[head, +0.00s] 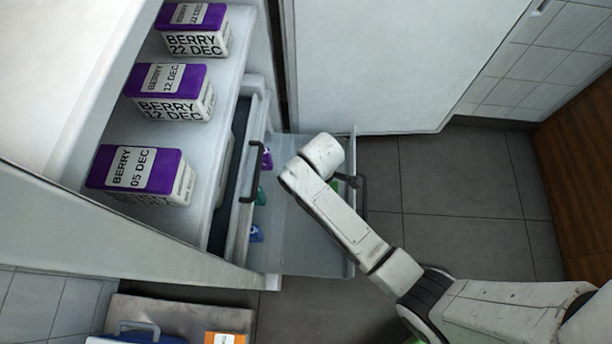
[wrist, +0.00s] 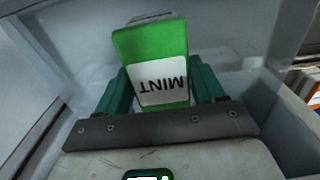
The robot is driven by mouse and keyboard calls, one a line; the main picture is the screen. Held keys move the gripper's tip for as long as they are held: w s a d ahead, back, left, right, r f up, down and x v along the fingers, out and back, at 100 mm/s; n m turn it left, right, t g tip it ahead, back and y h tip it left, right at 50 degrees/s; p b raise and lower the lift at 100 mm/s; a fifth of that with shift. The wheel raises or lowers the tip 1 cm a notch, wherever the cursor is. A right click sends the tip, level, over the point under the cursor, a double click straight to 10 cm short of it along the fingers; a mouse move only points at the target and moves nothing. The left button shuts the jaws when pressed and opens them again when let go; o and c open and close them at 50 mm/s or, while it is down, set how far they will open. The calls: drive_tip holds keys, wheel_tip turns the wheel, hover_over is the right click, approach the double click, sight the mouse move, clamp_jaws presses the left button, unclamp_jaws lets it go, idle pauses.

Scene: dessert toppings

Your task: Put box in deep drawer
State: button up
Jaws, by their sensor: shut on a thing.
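A green box with a white MINT label (wrist: 152,62) is held between the two teal fingers of my gripper (wrist: 162,86) in the wrist view. In the head view my gripper is mostly hidden behind my arm, over the far right part of a pulled-out grey drawer (head: 305,250). A bit of green shows beside my arm there. Grey walls surround the box in the wrist view. I cannot tell whether the box touches the drawer floor.
Three purple-topped BERRY boxes (head: 137,168) stand on the shelf (head: 222,110) above. An orange box (head: 225,338) is at the bottom. Floor is clear right.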

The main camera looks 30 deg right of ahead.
drive_tip(key=shift+f+b, duration=1.45)
drive_tip(key=shift+f, duration=2)
drive_tip(key=shift+f, duration=0.1)
drive_tip(key=o, duration=1.3)
wheel_tip(320, 180, up, 12)
drive_tip(key=p, duration=0.5)
drive_tip(key=shift+p, duration=0.35)
drive_tip(key=s+d+r+m, duration=0.2)
drive_tip(key=s+r+m, duration=0.1)
drive_tip(key=s, duration=0.2)
drive_tip(key=s+d+r+m, duration=0.3)
drive_tip(key=s+m, duration=0.1)
drive_tip(key=s, duration=0.2)
drive_tip(key=s+d+r+m+t, duration=0.1)
drive_tip(key=s+d+r+m, duration=0.1)
drive_tip(key=s+r+m, duration=0.2)
drive_tip(key=shift+s+d+r, duration=0.1)
drive_tip(key=shift+s+d, duration=0.1)
drive_tip(key=shift+s, duration=0.25)
drive_tip(key=shift+s+d, duration=0.15)
drive_tip(key=shift+s, duration=0.3)
